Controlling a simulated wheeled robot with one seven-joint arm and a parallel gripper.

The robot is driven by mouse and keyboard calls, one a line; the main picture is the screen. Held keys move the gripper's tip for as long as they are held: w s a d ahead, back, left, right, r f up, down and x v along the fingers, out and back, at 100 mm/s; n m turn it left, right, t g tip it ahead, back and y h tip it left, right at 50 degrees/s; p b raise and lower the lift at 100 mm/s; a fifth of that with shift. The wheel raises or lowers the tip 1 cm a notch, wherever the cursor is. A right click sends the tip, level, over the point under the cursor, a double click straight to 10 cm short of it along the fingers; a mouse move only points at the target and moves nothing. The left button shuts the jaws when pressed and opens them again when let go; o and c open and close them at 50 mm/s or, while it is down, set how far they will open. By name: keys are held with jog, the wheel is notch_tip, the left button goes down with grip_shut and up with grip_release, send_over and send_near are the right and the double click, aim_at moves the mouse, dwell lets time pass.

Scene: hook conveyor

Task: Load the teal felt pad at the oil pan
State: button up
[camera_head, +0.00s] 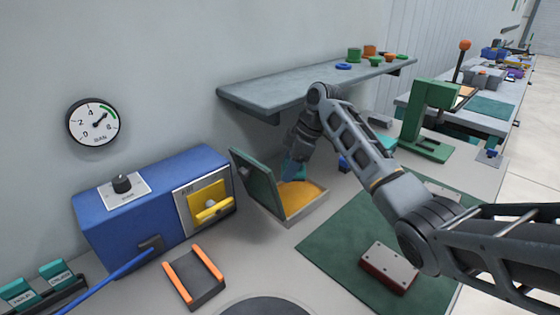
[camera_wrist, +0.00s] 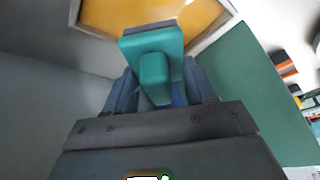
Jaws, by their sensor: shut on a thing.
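The oil pan (camera_head: 304,216) is a pale open box with an amber-yellow inside and a dark green lid (camera_head: 253,185) standing open at its left. My gripper (camera_head: 291,172) is over the back part of the pan, pointing down. In the wrist view my gripper (camera_wrist: 158,92) is shut on the teal felt pad (camera_wrist: 152,43), by its raised teal handle. The pad has a grey layer along its far edge. The pan's yellow surface (camera_wrist: 150,12) shows just beyond the pad. I cannot tell whether the pad touches it.
A grey shelf (camera_head: 300,84) hangs on the wall behind my arm. A blue machine (camera_head: 140,215) stands left of the pan. A green mat (camera_head: 345,245) with a red-and-grey block (camera_head: 389,267) lies to the right. An orange-edged holder (camera_head: 194,278) is in front.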

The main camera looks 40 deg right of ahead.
aim_at(283, 196)
jog(key=shift+w+f, duration=0.15)
jog(key=shift+f, duration=0.8)
jog(key=shift+f+b, duration=1.9)
jog(key=shift+f, duration=0.2)
jog(key=shift+f, duration=0.55)
jog(key=shift+r, duration=0.15)
notch_tip(283, 196, up, 5)
jog(key=p, duration=0.4)
jog(key=shift+r, duration=0.95)
dwell(0.5)
